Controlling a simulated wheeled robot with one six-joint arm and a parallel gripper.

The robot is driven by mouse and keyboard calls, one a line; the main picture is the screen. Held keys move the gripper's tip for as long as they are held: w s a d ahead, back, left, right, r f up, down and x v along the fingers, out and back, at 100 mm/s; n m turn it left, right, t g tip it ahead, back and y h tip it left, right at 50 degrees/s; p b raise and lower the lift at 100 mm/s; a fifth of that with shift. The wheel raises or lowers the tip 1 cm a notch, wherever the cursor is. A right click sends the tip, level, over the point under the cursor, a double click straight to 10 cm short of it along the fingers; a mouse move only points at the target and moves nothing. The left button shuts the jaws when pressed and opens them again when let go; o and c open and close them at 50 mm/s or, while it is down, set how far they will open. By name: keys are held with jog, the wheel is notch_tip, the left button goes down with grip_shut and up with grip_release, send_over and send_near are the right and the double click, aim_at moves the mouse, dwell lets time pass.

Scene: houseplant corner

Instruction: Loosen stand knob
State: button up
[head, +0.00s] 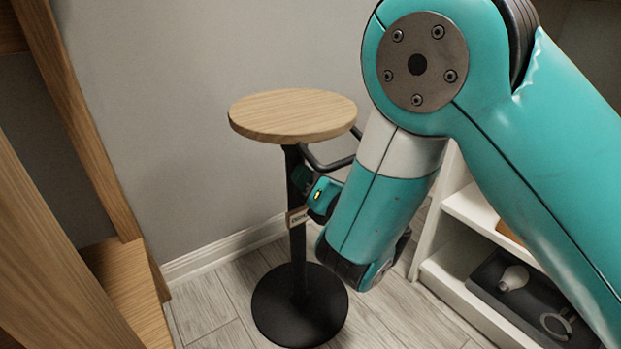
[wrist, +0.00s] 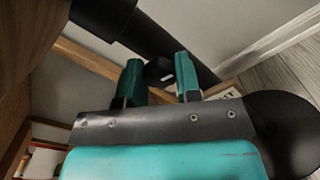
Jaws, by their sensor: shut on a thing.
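The plant stand has a round wooden top (head: 292,114), a black pole (head: 298,251) and a round black base (head: 299,305). In the wrist view the pole (wrist: 160,40) runs diagonally behind my fingertips. My gripper (wrist: 158,76) has a teal finger on each side of the small dark stand knob (wrist: 158,72) at the pole and is shut on it. Only part of the knob shows, and its turn angle cannot be told. In the head view my gripper (head: 306,180) is at the pole below the top, and the knob is hidden there.
A small label (head: 298,217) sits on the pole. Wooden furniture (head: 60,240) stands close on the left. A white shelf (head: 450,275) with a dark tray (head: 530,298) stands on the right. A grey wall is behind the stand; some floor in front is clear.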

dwell(0.4)
jog(key=o, duration=0.9)
jog(key=shift+d, duration=0.1)
